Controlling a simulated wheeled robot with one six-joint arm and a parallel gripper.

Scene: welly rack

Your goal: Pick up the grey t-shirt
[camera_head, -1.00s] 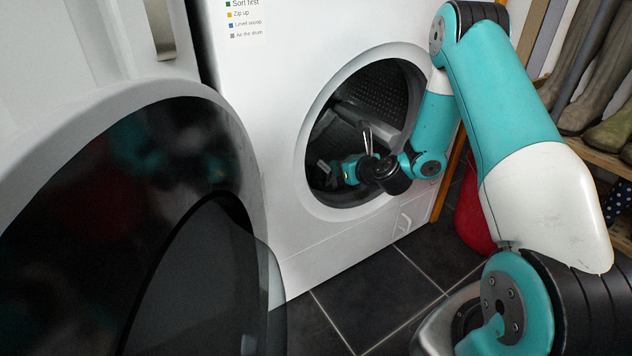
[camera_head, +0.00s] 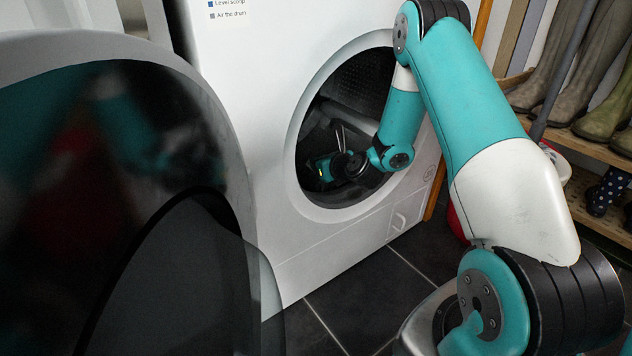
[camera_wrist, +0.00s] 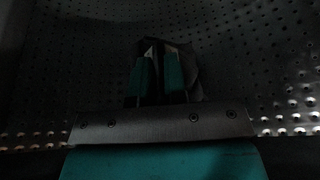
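My gripper (camera_head: 324,170) is inside the dark drum of the white washing machine (camera_head: 285,235), reaching in through the round opening. In the wrist view, the two teal fingers of my gripper (camera_wrist: 159,58) stand close together with a narrow gap between them. A dark grey cloth lump (camera_wrist: 188,62), which looks like the t-shirt, lies at and behind the fingertips. The picture is too dark to tell whether the fingers pinch it or only stand over it. In the head view I cannot make the shirt out clearly.
The open machine door (camera_head: 225,190) fills the left of the head view. A wooden rack (camera_head: 585,148) with several boots (camera_head: 605,105) stands at the right. Dark floor tiles (camera_head: 350,300) lie in front.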

